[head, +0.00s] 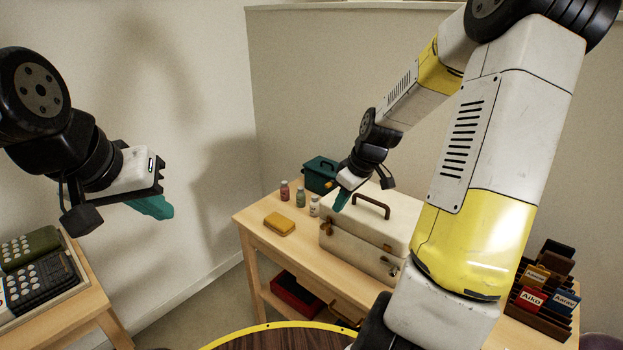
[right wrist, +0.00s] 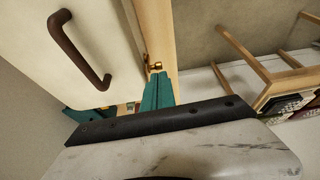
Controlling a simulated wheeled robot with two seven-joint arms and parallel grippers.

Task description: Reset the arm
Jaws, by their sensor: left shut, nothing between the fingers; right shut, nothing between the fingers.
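My left gripper (head: 152,207) is at the left of the head view, its teal fingers shut and empty, in the air in front of the wall. My right gripper (head: 341,200) is shut and empty, just above or in front of the left end of the white case; I cannot tell whether it touches. Its teal fingers show together in the right wrist view (right wrist: 157,92). The white case (head: 345,235) has a closed lid with a brown handle (head: 371,206). The handle also shows in the right wrist view (right wrist: 80,50).
The wooden table (head: 256,215) holds a yellow block (head: 279,224), several small bottles (head: 300,197), a teal box (head: 319,173) and a dark card rack (head: 541,314). A red box (head: 296,294) is on the lower shelf. A side table (head: 75,319) with keyed devices stands at left.

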